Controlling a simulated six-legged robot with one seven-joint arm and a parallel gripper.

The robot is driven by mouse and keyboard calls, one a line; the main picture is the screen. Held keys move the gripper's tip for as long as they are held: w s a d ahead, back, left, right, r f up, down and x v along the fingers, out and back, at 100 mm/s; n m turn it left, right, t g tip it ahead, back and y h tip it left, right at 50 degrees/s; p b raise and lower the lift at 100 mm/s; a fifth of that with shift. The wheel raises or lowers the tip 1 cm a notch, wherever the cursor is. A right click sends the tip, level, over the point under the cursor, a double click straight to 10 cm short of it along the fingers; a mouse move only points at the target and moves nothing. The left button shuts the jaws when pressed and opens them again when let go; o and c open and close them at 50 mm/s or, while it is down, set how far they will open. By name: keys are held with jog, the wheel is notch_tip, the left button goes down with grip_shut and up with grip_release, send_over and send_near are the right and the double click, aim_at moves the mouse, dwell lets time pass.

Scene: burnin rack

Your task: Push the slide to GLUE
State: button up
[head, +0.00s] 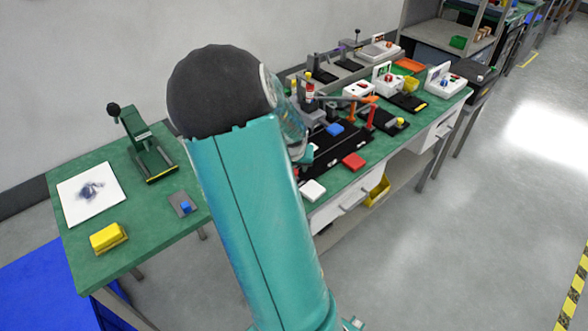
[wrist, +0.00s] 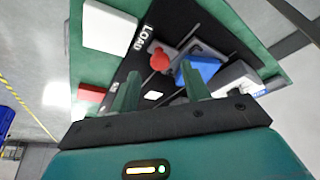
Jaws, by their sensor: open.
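The black board (wrist: 180,20) of the slide fixture fills the middle of the wrist view, with the word LOAD printed near its edge. A grey piece with a round red knob (wrist: 160,60) sits on it beside a blue block (wrist: 197,70); it looks like the slide, close to LOAD. A second label is partly hidden, and I cannot read GLUE. My gripper (wrist: 160,88) is open, its two green fingers apart, with nothing seen held between them. The fingers overlap the board in view; I cannot tell contact.
A white block (wrist: 110,27) and a red block (wrist: 90,95) lie beside the board. Along the bench (head: 385,150) stand several devices, including a white box (head: 444,82). The left table (head: 85,205) holds a green press (head: 145,145) and a yellow block (head: 108,236). The right floor is clear.

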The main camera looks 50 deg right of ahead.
jog(key=shift+x, duration=1.35)
grip_shut()
jog(key=d, duration=0.3)
jog(key=s+d, duration=0.1)
jog(key=d, duration=0.2)
jog(key=s+d, duration=0.1)
jog(key=d, duration=0.2)
jog(key=shift+d, duration=0.35)
grip_release()
jog(key=shift+s, duration=0.1)
